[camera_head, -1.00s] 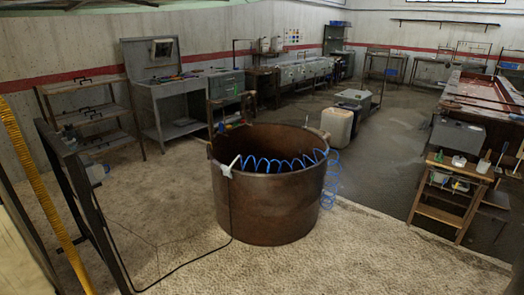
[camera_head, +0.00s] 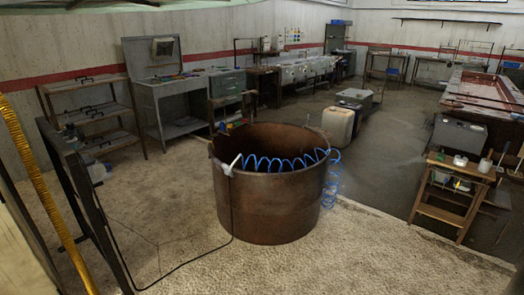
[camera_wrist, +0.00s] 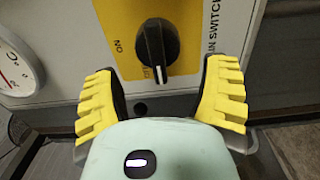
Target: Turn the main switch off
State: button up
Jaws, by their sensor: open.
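In the wrist view, the main switch is a black rotary knob (camera_wrist: 161,46) on a yellow plate (camera_wrist: 192,20) with the lettering MAIN SWITCH to its right. The knob's ridge runs roughly upright in the picture, and a pale mark shows at its lower end. The word ON stands left of the knob; small lettering at its lower left is partly covered by the knob. My gripper (camera_wrist: 163,78) is open, its yellow ribbed fingers spread left and right just below the knob. Nothing is between them, and no contact shows. The head view does not show my gripper or the switch.
A round white gauge (camera_wrist: 18,66) sits left of the plate on the grey panel (camera_wrist: 70,30). In the head view, a large rusty tub (camera_head: 268,205) with a blue coiled hose stands on the floor. Workbenches line the walls. Floor around the tub is mostly clear.

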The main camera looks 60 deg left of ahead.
jog(key=v, duration=1)
jog(key=shift+a, duration=0.2)
jog(key=shift+s, duration=0.1)
